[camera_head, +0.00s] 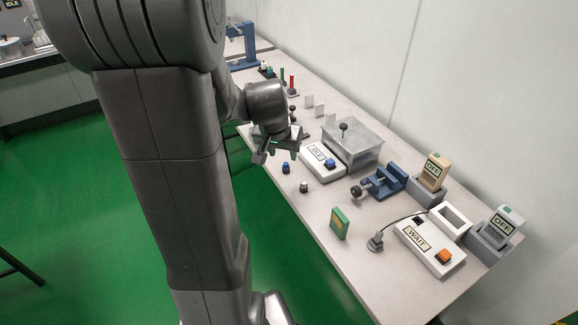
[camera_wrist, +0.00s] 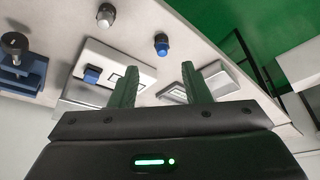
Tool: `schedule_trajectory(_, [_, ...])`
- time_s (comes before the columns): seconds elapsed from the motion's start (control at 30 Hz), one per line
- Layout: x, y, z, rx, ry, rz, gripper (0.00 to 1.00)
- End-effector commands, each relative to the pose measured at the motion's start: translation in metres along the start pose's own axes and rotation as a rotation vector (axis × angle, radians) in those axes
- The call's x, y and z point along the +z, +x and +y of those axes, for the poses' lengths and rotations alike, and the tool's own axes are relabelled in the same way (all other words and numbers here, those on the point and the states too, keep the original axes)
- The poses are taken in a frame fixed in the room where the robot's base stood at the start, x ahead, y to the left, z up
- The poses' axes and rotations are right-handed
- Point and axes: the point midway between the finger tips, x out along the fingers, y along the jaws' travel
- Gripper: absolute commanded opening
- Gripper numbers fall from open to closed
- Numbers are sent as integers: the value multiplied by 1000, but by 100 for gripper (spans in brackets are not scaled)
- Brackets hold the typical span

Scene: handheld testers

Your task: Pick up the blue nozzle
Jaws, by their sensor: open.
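The blue nozzle (camera_head: 285,167) is a small blue-topped piece with a dark base, standing near the front edge of the table. It also shows in the wrist view (camera_wrist: 161,45), beyond and roughly between my fingertips. My gripper (camera_head: 277,155) is above the table edge, close to the nozzle in the picture but apart from it. In the wrist view its two green fingers (camera_wrist: 159,70) are spread with nothing between them.
A similar pale nozzle (camera_head: 304,187) stands near the blue one. A white box with a blue button (camera_head: 330,163) is just behind. A green device (camera_head: 340,223), blue vise (camera_head: 383,182), grey container (camera_head: 352,147) and WAIT box (camera_head: 430,246) stand further along the table.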

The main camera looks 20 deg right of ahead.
Motion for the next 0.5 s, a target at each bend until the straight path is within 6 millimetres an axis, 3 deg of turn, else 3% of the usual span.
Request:
schedule_trajectory(0.1, [1, 19, 0, 1, 0, -3, 43])
schedule_trajectory(0.37, [0, 35, -1, 0, -1, -1, 43])
schedule_trajectory(0.5, [-1, 52, -2, 0, -1, -2, 43])
